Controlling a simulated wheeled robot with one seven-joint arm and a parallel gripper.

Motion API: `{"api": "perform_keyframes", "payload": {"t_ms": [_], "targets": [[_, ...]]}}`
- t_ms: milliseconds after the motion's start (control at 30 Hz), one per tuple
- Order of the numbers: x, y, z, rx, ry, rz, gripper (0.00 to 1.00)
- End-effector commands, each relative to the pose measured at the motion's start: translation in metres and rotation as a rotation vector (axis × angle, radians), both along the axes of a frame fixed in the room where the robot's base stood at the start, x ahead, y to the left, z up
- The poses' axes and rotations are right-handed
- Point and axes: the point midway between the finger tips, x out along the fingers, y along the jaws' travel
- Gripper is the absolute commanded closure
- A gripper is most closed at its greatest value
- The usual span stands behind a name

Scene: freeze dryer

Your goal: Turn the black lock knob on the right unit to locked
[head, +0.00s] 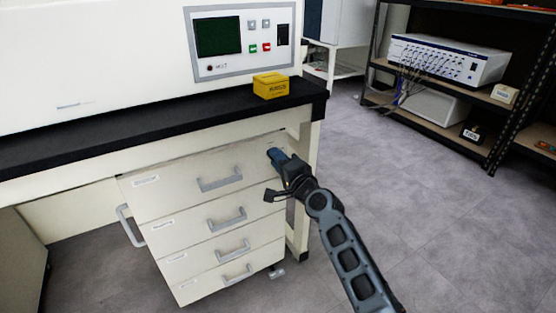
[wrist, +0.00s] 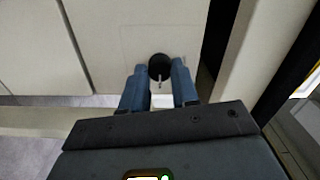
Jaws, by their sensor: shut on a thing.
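The black lock knob (wrist: 159,64) shows in the wrist view as a small round dark knob on the cream face of the drawer unit. A thin pale line shows at its lower side. My gripper (wrist: 159,76) has its two blue fingers on either side of the knob and is shut on it. In the head view my gripper (head: 274,155) reaches the upper right corner of the drawer unit (head: 160,205), and its fingers hide the knob. The unit has several drawers with grey handles, and all look closed.
A black-edged bench top (head: 150,128) overhangs the unit, close above my gripper. A yellow box (head: 270,85) sits on its right end, below a control panel (head: 240,42). A bench leg (head: 303,215) stands just right of the unit. Open floor (head: 430,230) lies to the right.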

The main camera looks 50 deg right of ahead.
Motion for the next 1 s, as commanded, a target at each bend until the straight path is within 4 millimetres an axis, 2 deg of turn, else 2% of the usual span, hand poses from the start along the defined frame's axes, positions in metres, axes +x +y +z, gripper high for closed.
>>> {"api": "perform_keyframes", "payload": {"t_ms": [200, 233, 467, 767, 1000], "targets": [[0.0, -0.001, 0.0, 0.001, -0.001, -0.003, 1.0], [0.0, -0.001, 0.0, 0.001, -0.001, -0.003, 0.68], [0.0, -0.001, 0.0, 0.0, 0.0, -0.001, 0.46], [-0.003, 0.0, 0.0, -0.001, 0.001, -0.001, 0.45], [-0.034, 0.009, -0.001, -0.001, 0.003, -0.002, 0.45]]}}
